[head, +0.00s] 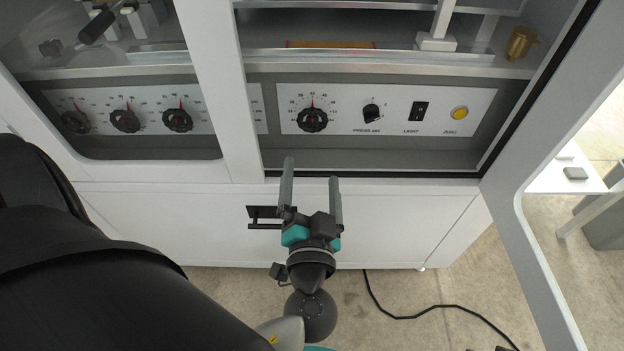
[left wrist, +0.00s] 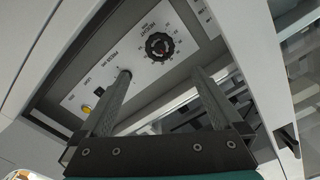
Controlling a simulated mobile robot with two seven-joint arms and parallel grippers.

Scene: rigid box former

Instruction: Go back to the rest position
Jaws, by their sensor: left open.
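My left gripper (head: 311,190) is open and empty in front of the white machine (head: 390,215), below its control panel (head: 388,110). The left wrist view shows its two grey fingers (left wrist: 160,95) spread apart, with the panel beyond them. In that view a finger overlaps the press selector knob, and I cannot tell from this view whether they touch. In the head view the gripper is apart from the press knob (head: 371,112). My right gripper is not in either view.
An open door frame (head: 530,200) stands at the right. The panel holds a dial (head: 312,120), a light switch (head: 418,111) and a yellow zero button (head: 459,113). A brass weight (head: 520,42) stands inside at upper right. A black cable (head: 430,312) lies on the floor.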

